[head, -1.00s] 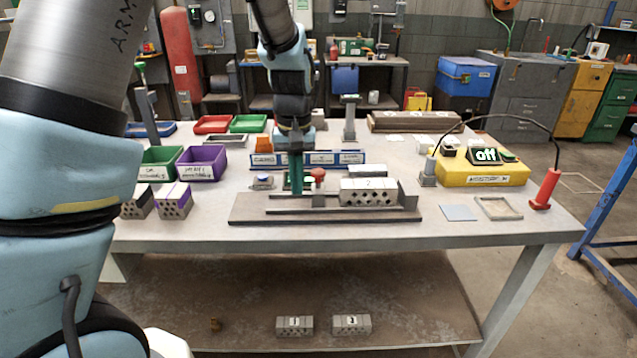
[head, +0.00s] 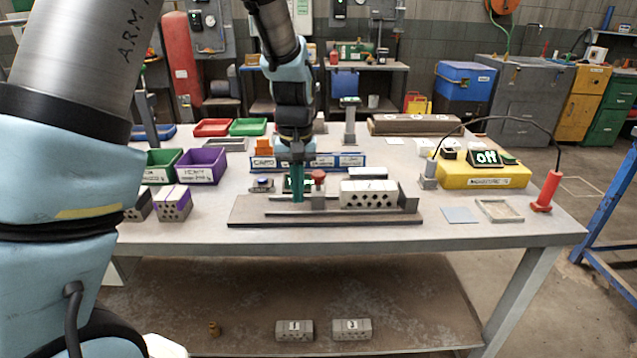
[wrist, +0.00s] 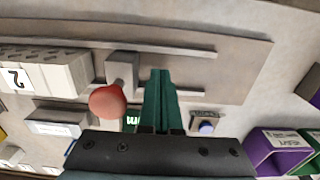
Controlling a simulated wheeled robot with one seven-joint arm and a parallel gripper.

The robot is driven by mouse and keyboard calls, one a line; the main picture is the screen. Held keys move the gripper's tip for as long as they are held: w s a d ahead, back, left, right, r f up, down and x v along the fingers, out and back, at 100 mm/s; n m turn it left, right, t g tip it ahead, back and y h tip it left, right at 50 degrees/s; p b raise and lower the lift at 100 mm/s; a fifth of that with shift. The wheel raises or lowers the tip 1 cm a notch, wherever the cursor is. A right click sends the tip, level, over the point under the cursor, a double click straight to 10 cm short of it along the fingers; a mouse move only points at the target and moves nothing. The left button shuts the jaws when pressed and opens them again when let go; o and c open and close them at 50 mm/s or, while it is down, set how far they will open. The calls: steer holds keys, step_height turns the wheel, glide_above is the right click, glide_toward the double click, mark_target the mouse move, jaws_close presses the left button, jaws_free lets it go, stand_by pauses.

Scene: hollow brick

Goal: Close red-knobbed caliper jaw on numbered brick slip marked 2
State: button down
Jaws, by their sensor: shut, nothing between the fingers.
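The hollow brick slip (head: 368,199) lies on the caliper's dark base plate (head: 250,214), against or close to the fixed end block (head: 409,197) on the right. In the wrist view the brick (wrist: 60,80) carries a white label with a 2. The red knob (head: 319,176) stands on the sliding jaw (wrist: 122,70), left of the brick in the head view. It shows in the wrist view too (wrist: 107,101). A small gap separates jaw and brick. My gripper (head: 297,199) is shut and empty, its green fingers low beside the jaw, on the side away from the brick; contact is unclear.
A blue-button block (head: 262,184) and labelled blue rack (head: 323,161) stand behind the caliper. The purple bin (head: 201,166) and bricks (head: 173,203) are left. The yellow unit (head: 482,174) reading "off" and red-handled probe (head: 546,191) are right. Two bricks (head: 351,330) lie on the lower shelf.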

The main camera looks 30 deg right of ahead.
mark_target(318, 190)
steer(key=shift+s+d, duration=0.15)
steer(key=shift+d, duration=0.1)
steer(key=shift+s+d+p, duration=0.3)
steer(key=shift+s+d, duration=0.05)
steer(key=shift+d, duration=0.4)
steer(key=shift+s+d+p, duration=0.3)
steer(key=shift+s+d, duration=0.05)
steer(key=shift+d, duration=0.4)
steer(key=shift+s+d+p, duration=0.3)
steer(key=shift+s+d, duration=0.05)
steer(key=shift+d, duration=0.4)
steer(key=shift+s+d, duration=0.2)
steer(key=shift+d, duration=0.25)
steer(key=shift+a, duration=0.15)
steer(key=shift+w+a, duration=0.45)
steer(key=shift+a, duration=0.35)
steer(key=shift+r, duration=0.15)
steer(key=shift+r+p, duration=3.4)
steer(key=shift+r, duration=0.5)
steer(key=shift+a, duration=0.1)
